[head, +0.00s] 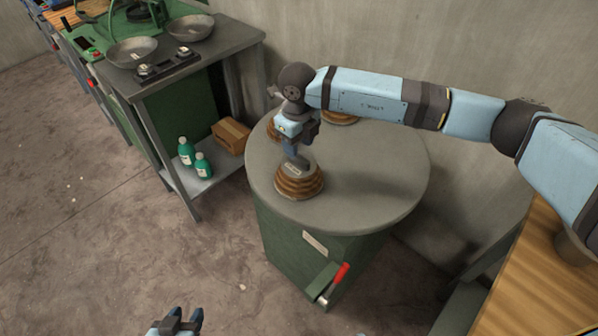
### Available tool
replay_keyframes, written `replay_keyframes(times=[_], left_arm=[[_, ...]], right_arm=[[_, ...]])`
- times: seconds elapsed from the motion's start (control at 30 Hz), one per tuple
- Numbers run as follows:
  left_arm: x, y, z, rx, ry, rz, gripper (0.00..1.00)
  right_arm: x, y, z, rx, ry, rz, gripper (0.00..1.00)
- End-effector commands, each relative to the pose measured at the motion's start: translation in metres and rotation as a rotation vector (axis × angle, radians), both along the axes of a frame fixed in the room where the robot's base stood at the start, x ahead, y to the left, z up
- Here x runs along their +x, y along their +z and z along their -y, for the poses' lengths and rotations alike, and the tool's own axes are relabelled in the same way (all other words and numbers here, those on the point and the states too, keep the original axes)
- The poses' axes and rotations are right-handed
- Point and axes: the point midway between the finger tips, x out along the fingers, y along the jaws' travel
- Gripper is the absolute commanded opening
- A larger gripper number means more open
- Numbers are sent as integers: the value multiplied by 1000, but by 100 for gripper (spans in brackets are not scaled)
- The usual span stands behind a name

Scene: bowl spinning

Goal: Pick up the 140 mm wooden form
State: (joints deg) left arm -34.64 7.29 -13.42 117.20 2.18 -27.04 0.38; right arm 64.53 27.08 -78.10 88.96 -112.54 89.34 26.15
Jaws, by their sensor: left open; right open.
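Several brown, stepped wooden forms stand on the round grey table (390,180). The nearest form (299,187) is near the table's front left and has a grey top with a small pale label, too small to read. Two more forms stand behind, one at the back (341,119) and one at the left (272,131), both partly hidden by my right arm. I cannot tell by size which is the 140 mm one. My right gripper (298,162) points down, open, right at the top of the nearest form. My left gripper (180,316) is open and empty at the bottom edge, over the floor.
A grey bench (215,45) at the upper left holds two metal bowls (132,51) and small weights; green bottles (186,151) and a cardboard box (231,135) sit on its lower shelf. A red-handled lever (338,278) juts from the green cabinet. A wooden table (530,280) stands at right.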

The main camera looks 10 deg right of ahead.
Motion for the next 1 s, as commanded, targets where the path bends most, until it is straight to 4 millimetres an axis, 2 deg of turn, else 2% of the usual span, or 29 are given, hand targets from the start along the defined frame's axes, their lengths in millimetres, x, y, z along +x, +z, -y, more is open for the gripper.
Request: replay_keyframes(times=[0.23, 0.5, 0.73, 0.93, 1.0], left_arm=[[0, 1, -2, 3, 0, 1, 43], [1, 4, 1, -2, 4, 7, 43], [1, 4, 3, -9, 8, 5, 43], [0, 3, 3, -8, 8, 3, 43], [0, 3, 3, -6, 7, 2, 43]], right_arm=[[1, -16, 1, -1, -1, -1, 45], [2, -53, 2, 1, 0, -1, 45], [2, -56, 2, 1, 1, 0, 45], [2, -55, 2, 1, 1, 0, 0], [2, -55, 3, 1, 1, 0, 0]])
